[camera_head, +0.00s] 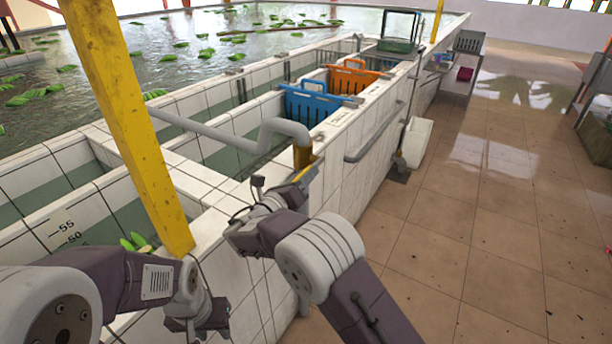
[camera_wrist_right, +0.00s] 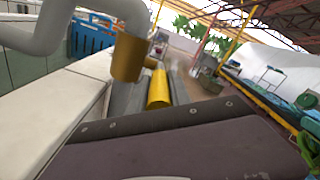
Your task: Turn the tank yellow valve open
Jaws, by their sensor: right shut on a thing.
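The yellow valve handle (camera_head: 308,170) sits just below the brass-coloured end (camera_head: 303,156) of a grey pipe, at the tank's tiled wall. In the right wrist view, the yellow handle (camera_wrist_right: 158,90) stands between my grey fingers, beside the brass pipe end (camera_wrist_right: 128,58). My right gripper (camera_head: 298,180) is shut on the yellow handle; its fingertips are small and partly hidden in the head view. My left gripper (camera_head: 198,322) hangs low at the lower left, outside the tank wall and away from the valve. Its fingers are too unclear to tell their opening.
The grey pipe (camera_head: 215,134) crosses the tiled tank. A yellow post (camera_head: 130,120) stands between my arms. Blue (camera_head: 312,104) and orange (camera_head: 352,78) crates sit in the tank. A grey rail (camera_head: 375,138) runs along the outer wall. The tiled floor (camera_head: 490,220) at right is clear.

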